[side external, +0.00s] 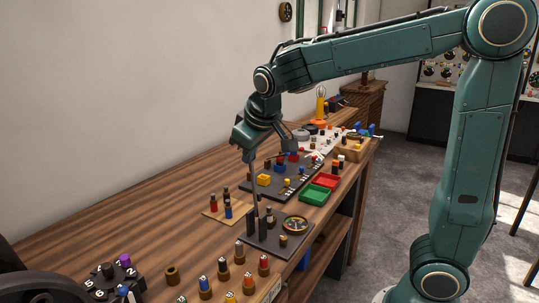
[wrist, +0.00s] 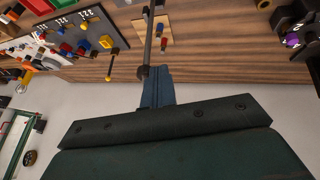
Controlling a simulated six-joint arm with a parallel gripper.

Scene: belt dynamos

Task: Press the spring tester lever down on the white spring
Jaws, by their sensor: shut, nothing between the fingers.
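The spring tester is a dark base plate (side external: 262,243) near the bench's front edge, with dark uprights and a round dial (side external: 295,224). A thin lever (side external: 254,190) stands nearly upright from it. The lever's rod (wrist: 150,38) and its dark knobbed end (wrist: 143,72) also show in the wrist view. My gripper (side external: 249,158) is shut and empty, above the tester at the lever's upper end. In the wrist view its blue fingers (wrist: 156,75) are beside the knob; I cannot tell whether they touch. I cannot make out the white spring.
A wooden board with coloured pegs (side external: 212,213) lies left of the tester. A dark board with coloured blocks (side external: 262,182) and red and green trays (side external: 320,190) lie behind. Several coloured cylinders (side external: 222,268) stand in front, with a dark numbered turret (side external: 108,282). The bench's left side is clear.

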